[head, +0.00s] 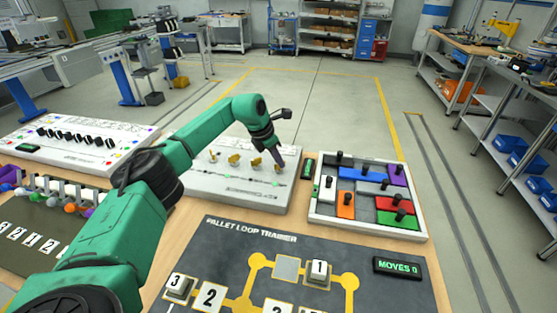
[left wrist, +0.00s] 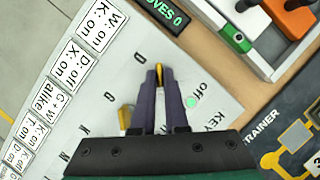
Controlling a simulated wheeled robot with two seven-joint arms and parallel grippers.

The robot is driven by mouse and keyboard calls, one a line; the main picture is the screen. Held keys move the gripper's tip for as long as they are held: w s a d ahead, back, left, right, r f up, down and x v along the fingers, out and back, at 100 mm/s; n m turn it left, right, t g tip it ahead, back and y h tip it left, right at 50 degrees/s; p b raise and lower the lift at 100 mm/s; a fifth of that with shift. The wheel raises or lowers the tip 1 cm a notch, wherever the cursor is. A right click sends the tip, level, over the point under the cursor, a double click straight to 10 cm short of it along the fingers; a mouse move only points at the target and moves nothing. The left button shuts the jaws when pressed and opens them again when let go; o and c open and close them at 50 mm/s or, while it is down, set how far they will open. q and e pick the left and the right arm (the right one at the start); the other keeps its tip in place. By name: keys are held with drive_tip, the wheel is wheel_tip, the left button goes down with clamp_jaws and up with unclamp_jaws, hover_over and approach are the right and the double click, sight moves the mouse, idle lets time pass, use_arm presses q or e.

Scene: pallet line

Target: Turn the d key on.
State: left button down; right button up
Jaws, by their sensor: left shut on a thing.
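The key panel (head: 235,188) is a pale board with a row of yellow keys, among them one at the left (head: 213,155), one in the middle (head: 234,160) and one further right (head: 256,163). My left gripper (head: 279,163) is at the right end of this row. In the left wrist view its two purple fingers are shut on a yellow key (left wrist: 159,71), whose tip shows between them. The word "off" is printed beside the fingers. Another yellow key (left wrist: 125,117) stands to the left. My right gripper is not in view.
A tray of coloured sliding blocks (head: 368,229) stands right of the panel. The pallet loop trainer (head: 222,258) lies in front, with a display (head: 398,267) reading "MOVES 0". A board with black knobs (head: 50,152) is at the left. Printed rule cards (left wrist: 95,25) lie on the panel.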

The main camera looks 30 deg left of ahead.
use_arm(q)
drive_tip(key=shift+w+r, duration=0.1)
drive_tip(key=shift+r, duration=0.05)
idle(0.3)
drive_tip(key=c, duration=0.9)
unclamp_jaws()
drive_tip(key=shift+c, duration=0.2)
drive_tip(key=b+v, duration=0.1)
drive_tip(key=v, duration=1.3)
drive_tip(key=shift+s+a+r+b, duration=0.2)
drive_tip(key=shift+s+b, duration=0.05)
drive_tip(key=shift+b, duration=0.1)
